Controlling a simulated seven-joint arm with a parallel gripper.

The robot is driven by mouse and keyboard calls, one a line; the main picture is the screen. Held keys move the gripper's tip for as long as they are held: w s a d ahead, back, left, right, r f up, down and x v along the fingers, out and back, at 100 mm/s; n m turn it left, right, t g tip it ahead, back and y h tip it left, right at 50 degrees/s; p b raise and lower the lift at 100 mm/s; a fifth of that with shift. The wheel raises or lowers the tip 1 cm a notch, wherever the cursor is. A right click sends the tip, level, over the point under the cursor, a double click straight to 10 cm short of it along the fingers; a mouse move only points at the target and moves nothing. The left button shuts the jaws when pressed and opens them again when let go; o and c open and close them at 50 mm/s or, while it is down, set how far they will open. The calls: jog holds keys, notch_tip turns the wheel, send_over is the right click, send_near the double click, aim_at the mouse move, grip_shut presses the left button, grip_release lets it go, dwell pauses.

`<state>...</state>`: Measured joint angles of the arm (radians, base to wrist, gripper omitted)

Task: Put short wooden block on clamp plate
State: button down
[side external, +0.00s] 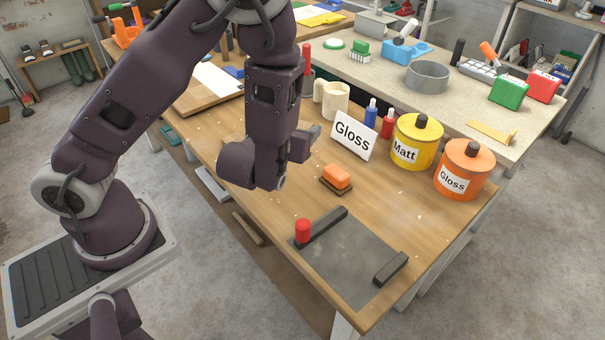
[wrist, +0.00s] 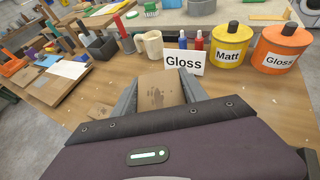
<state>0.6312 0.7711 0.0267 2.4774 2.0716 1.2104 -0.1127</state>
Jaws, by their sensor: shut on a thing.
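My gripper (wrist: 161,84) is shut on the short wooden block (wrist: 160,94), a light brown piece with darker stains between the two grey fingers in the wrist view. In the side view my gripper (side external: 303,143) is above the wooden table, behind and left of the clamp plate; the block cannot be made out there. The clamp plate (side external: 345,262) is a flat grey plate at the table's near corner. It has a dark bar on its back left edge with a red cylinder (side external: 302,231) by it, and a shorter dark bar at right. Its middle is bare.
An orange block on a dark base (side external: 337,177) lies between my gripper and the plate. A white Gloss sign (side external: 353,136), a yellow Matt can (side external: 417,142) and an orange Gloss can (side external: 464,169) stand behind. A cream mug (side external: 335,101) is farther back.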

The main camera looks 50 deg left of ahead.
jog(key=w+a+f+n+g+y, duration=0.1)
jog(key=w+a+f+n+y, duration=0.1)
jog(key=w+a+f, duration=0.3)
jog(key=w+a+f+n+g+y, duration=0.1)
jog(key=w+a+f, duration=0.25)
jog(key=a, duration=0.45)
jog(key=f, duration=1)
jog(key=shift+s, duration=0.3)
jog(key=shift+d+f, duration=0.1)
jog(key=c, duration=0.6)
grip_release()
